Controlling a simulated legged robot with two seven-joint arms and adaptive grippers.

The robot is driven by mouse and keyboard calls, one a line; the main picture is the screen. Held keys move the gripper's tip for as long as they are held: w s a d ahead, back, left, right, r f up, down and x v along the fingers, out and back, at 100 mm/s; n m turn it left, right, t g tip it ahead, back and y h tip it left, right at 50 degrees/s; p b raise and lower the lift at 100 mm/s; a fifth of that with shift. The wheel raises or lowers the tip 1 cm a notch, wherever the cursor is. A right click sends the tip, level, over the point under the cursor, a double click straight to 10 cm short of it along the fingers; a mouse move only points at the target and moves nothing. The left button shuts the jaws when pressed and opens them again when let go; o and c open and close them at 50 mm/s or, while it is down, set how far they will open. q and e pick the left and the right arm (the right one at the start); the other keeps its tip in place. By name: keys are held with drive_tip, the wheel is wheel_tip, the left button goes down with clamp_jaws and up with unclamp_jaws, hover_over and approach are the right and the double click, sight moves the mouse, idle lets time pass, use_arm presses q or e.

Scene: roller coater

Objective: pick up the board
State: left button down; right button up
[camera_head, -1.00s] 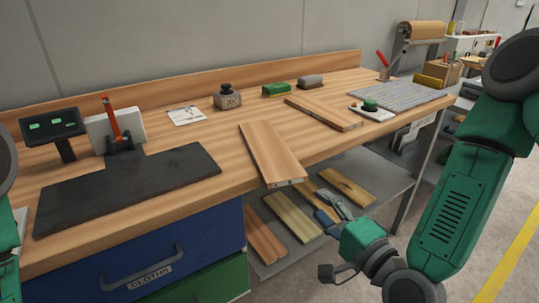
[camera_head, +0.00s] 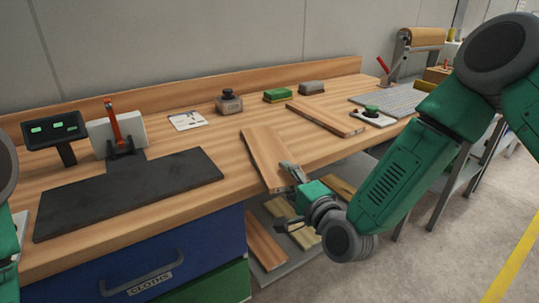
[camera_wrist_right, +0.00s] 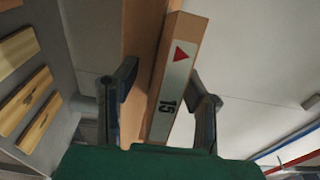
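The wooden board (camera_head: 263,152) lies on the bench with its near end sticking out past the front edge. In the right wrist view the board's end (camera_wrist_right: 176,80) carries a white label with a red triangle and the number 15. My right gripper (camera_head: 283,196) is at this near end. In the right wrist view its fingers (camera_wrist_right: 163,78) are spread on either side of the board's end, with a visible gap on the left. My left gripper is out of view; only part of my left arm shows at the left edge.
Another board (camera_head: 325,118) lies further right on the workbench (camera_head: 215,148). A black mat (camera_head: 130,192) lies to the left. A weight (camera_head: 229,102) and a green block (camera_head: 277,95) stand behind. Several boards (camera_head: 265,247) lie on the lower shelf, beside the blue drawer (camera_head: 150,262).

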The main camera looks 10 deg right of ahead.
drive_tip(key=shift+w+a, duration=0.15)
drive_tip(key=shift+w, duration=0.05)
clamp_jaws()
drive_tip(key=shift+r, duration=0.1)
